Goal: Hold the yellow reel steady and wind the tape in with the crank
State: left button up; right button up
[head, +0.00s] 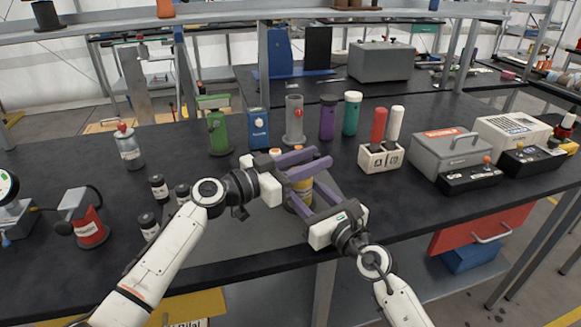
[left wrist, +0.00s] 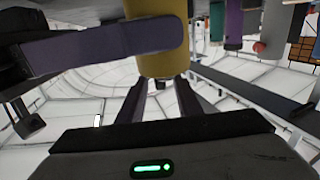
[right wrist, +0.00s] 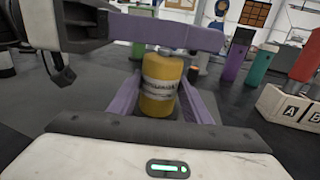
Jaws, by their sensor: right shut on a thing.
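The yellow reel (head: 300,201) stands upright on the dark bench. It shows as a labelled yellow cylinder in the right wrist view (right wrist: 159,85) and partly in the left wrist view (left wrist: 155,62). My right gripper (head: 304,193) is shut on the reel, one purple finger on each side of it. My left gripper (head: 324,157) reaches across the top of the reel from the left. Its fingers look apart, with nothing clearly held between them.
Several small black jars (head: 159,188) stand left of my left arm. A green cylinder (head: 219,133), a blue box (head: 258,128) and a grey cylinder (head: 294,120) stand behind. A white block (head: 381,158) holds red and white handles at right.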

pick_arm(q)
jog(key=v, duration=1)
jog(key=shift+s+a, duration=0.25)
jog(key=shift+s, duration=0.1)
